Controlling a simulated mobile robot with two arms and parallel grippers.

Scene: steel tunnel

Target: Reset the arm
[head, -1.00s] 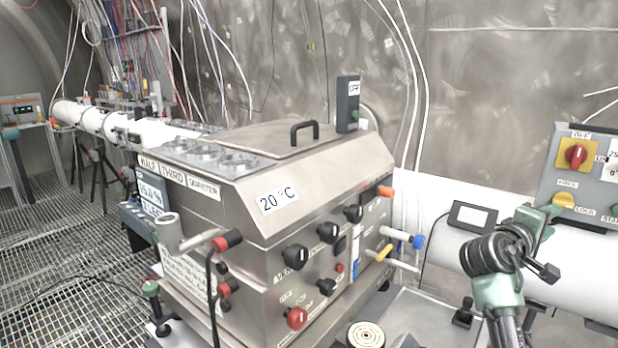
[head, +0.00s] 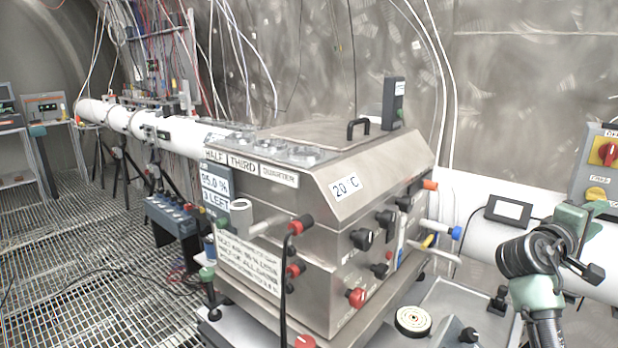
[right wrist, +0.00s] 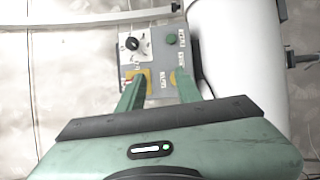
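My right arm comes up from the bottom right of the head view. Its green right gripper (head: 578,216) is in front of the white pipe, left of and below a grey control panel (head: 597,172). In the right wrist view the two green fingers of the right gripper (right wrist: 158,84) stand apart with nothing held between them. The control panel (right wrist: 157,50) shows beyond the fingertips, with a black knob, a green button and yellow parts. Whether the fingers touch it cannot be told. My left arm and gripper are not in view.
A steel machine (head: 320,215) with knobs, handles and a "20 °C" label fills the middle. A small black-framed screen (head: 508,210) stands beside my right arm. A white pipe (head: 170,133) runs at the back left. The grated floor (head: 90,245) on the left has free room.

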